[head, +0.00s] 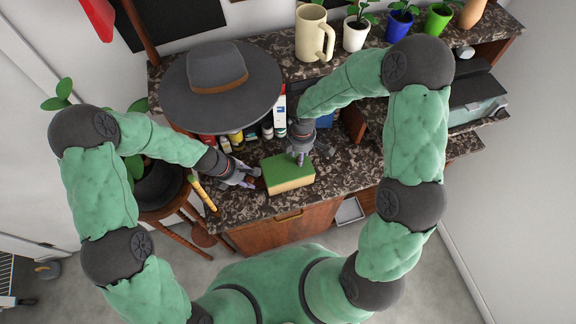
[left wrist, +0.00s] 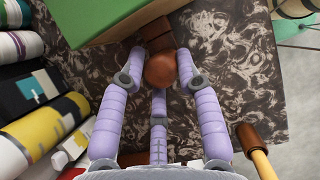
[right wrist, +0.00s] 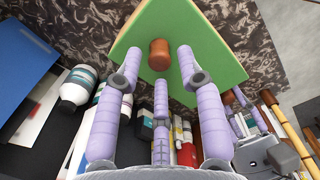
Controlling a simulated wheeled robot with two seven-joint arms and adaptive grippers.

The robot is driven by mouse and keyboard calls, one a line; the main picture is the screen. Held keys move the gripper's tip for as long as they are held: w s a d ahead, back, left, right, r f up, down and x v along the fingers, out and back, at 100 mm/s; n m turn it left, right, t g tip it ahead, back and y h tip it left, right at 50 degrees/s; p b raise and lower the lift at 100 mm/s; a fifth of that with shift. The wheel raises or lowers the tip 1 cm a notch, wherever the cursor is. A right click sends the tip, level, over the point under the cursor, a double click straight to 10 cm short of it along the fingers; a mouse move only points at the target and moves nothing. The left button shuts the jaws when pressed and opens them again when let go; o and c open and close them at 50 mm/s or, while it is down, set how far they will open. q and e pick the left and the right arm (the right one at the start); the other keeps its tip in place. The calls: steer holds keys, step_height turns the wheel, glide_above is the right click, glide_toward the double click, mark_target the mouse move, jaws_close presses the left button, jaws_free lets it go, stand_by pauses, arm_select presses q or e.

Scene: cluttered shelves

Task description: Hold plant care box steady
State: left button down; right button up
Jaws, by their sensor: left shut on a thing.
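The plant care box (head: 290,173), green on top with tan sides, sits on the dark marbled counter. My left gripper (head: 248,180) is at the box's left side, shut on a round brown knob (left wrist: 160,70). Behind this knob is a brown block by the box's wall in the left wrist view. My right gripper (head: 299,156) is over the box's top. In the right wrist view its fingers are spread on either side of a brown knob (right wrist: 158,54) on the green top (right wrist: 185,35), with gaps visible beside it. The contents of the box are hidden.
A grey hat (head: 220,80) lies left, behind my left gripper, with several bottles (head: 236,137) below its brim. A beige mug (head: 313,35) and several potted plants stand along the back. A yellow-handled tool (head: 203,193) is at the counter's left edge. Bare counter shows right of the box.

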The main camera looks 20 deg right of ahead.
steer(key=shift+f, duration=0.9)
steer(key=shift+c, duration=0.2)
jaws_close()
steer(key=shift+d, duration=0.1)
steer(key=d, duration=0.8)
steer(key=shift+w, duration=0.2)
stand_by(0.3)
steer(key=shift+d, duration=0.35)
stand_by(0.7)
steer(key=shift+o, duration=1.3)
jaws_free()
